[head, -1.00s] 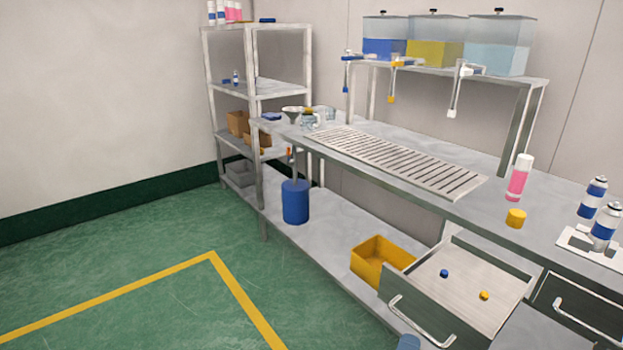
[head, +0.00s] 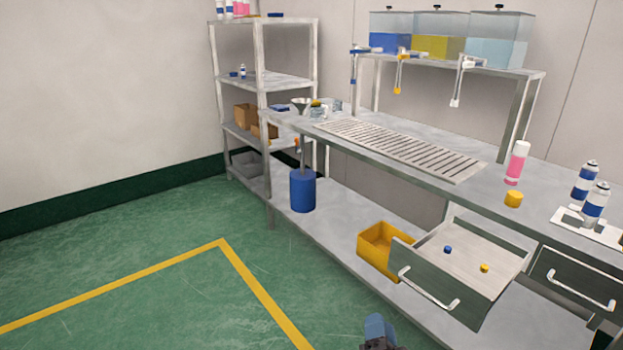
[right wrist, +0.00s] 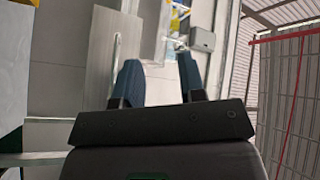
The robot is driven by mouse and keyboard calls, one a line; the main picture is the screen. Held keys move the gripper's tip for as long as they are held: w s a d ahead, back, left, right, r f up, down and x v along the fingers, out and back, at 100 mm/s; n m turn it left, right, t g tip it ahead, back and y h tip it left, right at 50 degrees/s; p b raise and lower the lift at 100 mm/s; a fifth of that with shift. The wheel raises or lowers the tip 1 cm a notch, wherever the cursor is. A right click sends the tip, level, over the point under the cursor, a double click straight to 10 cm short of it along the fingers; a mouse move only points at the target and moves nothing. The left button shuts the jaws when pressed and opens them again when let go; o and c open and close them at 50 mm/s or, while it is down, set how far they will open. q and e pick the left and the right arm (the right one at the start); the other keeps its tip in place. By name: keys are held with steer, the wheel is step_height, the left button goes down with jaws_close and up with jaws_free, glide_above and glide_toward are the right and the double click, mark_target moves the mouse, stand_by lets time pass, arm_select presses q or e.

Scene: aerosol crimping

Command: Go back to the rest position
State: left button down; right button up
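My right gripper (head: 378,332) shows at the bottom edge of the head view, over the floor in front of the workbench. In the right wrist view its two blue-grey fingers (right wrist: 160,78) stand apart with nothing between them. It is clear of the open drawer (head: 430,285). My left gripper is not in view. The drawer holds a small blue cap (head: 448,250) and a small yellow cap (head: 484,268).
The bench carries a pink-and-white can (head: 517,162), a yellow cap (head: 513,199) and two blue-and-white cans (head: 595,203) at right. A yellow bin (head: 378,250) and blue cylinder (head: 302,190) stand below. The green floor (head: 130,290) at left is free.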

steer(key=s+d+f+n+g+p, duration=0.1)
steer(key=s+d+f+n+g, duration=0.2)
steer(key=s, duration=0.5)
steer(key=s+d+f+n+g+p, duration=0.1)
steer(key=s+d+f+n+g, duration=0.2)
steer(key=s, duration=0.6)
steer(key=s+d+f+n+g+p, duration=0.1)
steer(key=s+d+f+n+g, duration=0.2)
steer(key=s+d+n, duration=0.3)
steer(key=s+d, duration=0.1)
steer(key=s, duration=0.2)
steer(key=shift+d+n+y+p, duration=0.3)
steer(key=shift+d+n+p, duration=0.1)
steer(key=shift+w, duration=0.1)
stand_by(1.1)
